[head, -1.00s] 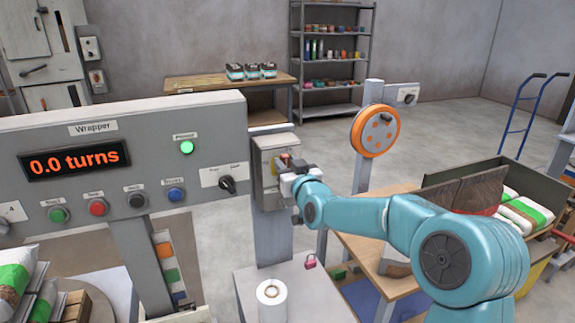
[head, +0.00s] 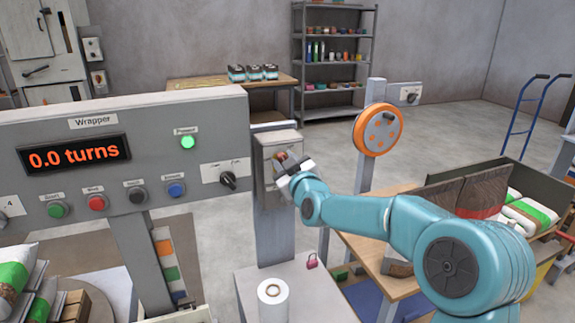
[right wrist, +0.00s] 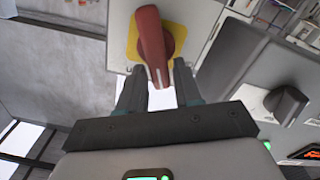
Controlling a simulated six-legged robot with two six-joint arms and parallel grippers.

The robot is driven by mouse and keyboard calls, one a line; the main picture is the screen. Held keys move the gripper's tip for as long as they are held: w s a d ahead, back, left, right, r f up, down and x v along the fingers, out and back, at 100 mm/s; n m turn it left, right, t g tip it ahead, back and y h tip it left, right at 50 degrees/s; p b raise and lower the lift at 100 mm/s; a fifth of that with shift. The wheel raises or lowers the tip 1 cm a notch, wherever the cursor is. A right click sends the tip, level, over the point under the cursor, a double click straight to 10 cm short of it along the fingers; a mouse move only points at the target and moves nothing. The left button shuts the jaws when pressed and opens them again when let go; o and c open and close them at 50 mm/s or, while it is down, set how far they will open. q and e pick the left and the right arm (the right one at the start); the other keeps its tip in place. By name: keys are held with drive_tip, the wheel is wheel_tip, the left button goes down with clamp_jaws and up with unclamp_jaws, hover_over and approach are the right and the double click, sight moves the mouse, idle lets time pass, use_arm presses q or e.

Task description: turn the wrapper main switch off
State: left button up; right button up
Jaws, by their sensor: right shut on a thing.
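The wrapper main switch is a red rotary handle (right wrist: 153,45) on a yellow plate (right wrist: 132,42), seen at the top middle of the right wrist view. In the head view its grey box (head: 266,196) stands on a post right of the Wrapper panel (head: 120,165). My right gripper (right wrist: 158,80) is shut on the handle, one finger on each side of its free end. In the head view my right gripper (head: 286,170) is tilted and covers much of the box's front. My left gripper is not in view.
The panel display (head: 75,155) reads 0.0 turns, and the green lamp (head: 187,142) is lit. A black selector knob (head: 228,181) sits close left of the box. A white roll (head: 272,298) and a pink padlock (head: 311,262) are on the surface below.

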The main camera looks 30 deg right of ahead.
drive_tip(key=shift+w+a+f+n, duration=0.15)
drive_tip(key=shift+f+n, duration=0.2)
drive_tip(key=shift+n, duration=1.75)
drive_tip(key=shift+s+a+f+n, duration=0.1)
drive_tip(key=shift+a+f+n, duration=0.2)
drive_tip(key=shift+n, duration=1.8)
drive_tip(key=shift+w+a+f+n, duration=0.1)
drive_tip(key=shift+f+n, duration=0.3)
drive_tip(key=shift+n, duration=1.7)
clamp_jaws()
drive_tip(key=o, duration=0.8)
unclamp_jaws()
drive_tip(key=b+v, duration=0.2)
drive_tip(key=v, duration=1.4)
drive_tip(key=shift+d+f, duration=0.15)
drive_tip(key=shift+f, duration=0.05)
drive_tip(key=shift+r, duration=0.1)
